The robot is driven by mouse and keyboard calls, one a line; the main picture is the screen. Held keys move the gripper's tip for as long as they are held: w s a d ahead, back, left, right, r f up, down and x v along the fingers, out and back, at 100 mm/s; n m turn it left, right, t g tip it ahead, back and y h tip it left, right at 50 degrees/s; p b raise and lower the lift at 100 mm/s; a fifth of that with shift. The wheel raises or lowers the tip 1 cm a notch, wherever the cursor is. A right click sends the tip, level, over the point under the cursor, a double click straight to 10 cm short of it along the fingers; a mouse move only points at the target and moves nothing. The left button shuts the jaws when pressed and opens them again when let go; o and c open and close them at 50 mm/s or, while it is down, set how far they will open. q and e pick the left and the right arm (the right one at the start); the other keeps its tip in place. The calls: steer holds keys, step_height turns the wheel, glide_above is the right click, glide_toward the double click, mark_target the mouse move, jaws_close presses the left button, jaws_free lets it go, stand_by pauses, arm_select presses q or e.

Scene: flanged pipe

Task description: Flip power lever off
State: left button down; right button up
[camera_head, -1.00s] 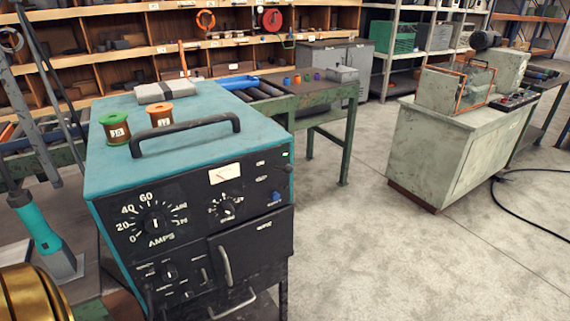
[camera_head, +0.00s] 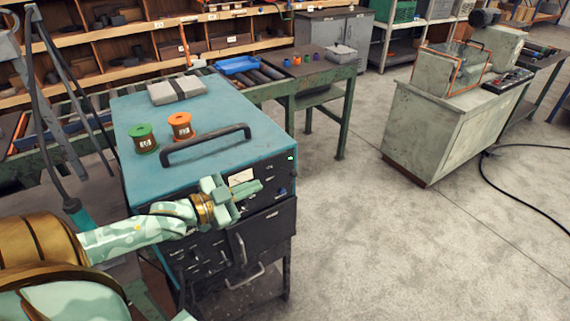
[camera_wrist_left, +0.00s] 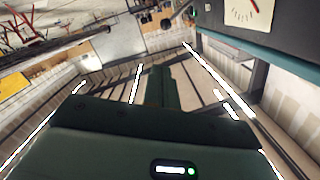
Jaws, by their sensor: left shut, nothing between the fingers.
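The teal-topped power unit (camera_head: 205,115) stands in the left half of the head view, with a black front panel (camera_head: 270,225). A white meter (camera_head: 241,176) and a small blue knob (camera_head: 282,190) show on the panel. The meter also shows at the top right of the wrist view (camera_wrist_left: 243,12). My left gripper (camera_head: 252,189) is shut and empty in front of the panel's upper part, left of the blue knob. It hides the large amps dial; I cannot pick out the power lever. Its fingers also show in the wrist view (camera_wrist_left: 158,85). My right gripper is out of view.
A black handle (camera_head: 205,147), a green spool (camera_head: 144,138), an orange spool (camera_head: 181,126) and a grey strapped block (camera_head: 177,90) are on the unit's top. A roller table (camera_head: 320,72) stands behind. The floor to the right is clear up to a grey cabinet (camera_head: 430,135).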

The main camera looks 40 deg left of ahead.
mark_target(287, 171)
arm_select(q)
steer(key=shift+d+r+h, duration=0.15)
steer(key=shift+d+r, duration=0.05)
steer(key=shift+r, duration=0.3)
steer(key=shift+d+r+h, duration=0.15)
steer(key=shift+r, duration=0.35)
steer(key=w+d+f+b, duration=0.2)
steer(key=w+f, duration=0.2)
steer(key=w, duration=0.7)
steer(key=shift+s+d+m, duration=0.1)
steer(key=shift+m, duration=0.2)
steer(key=shift+d+f, duration=0.1)
steer(key=shift+f, duration=0.1)
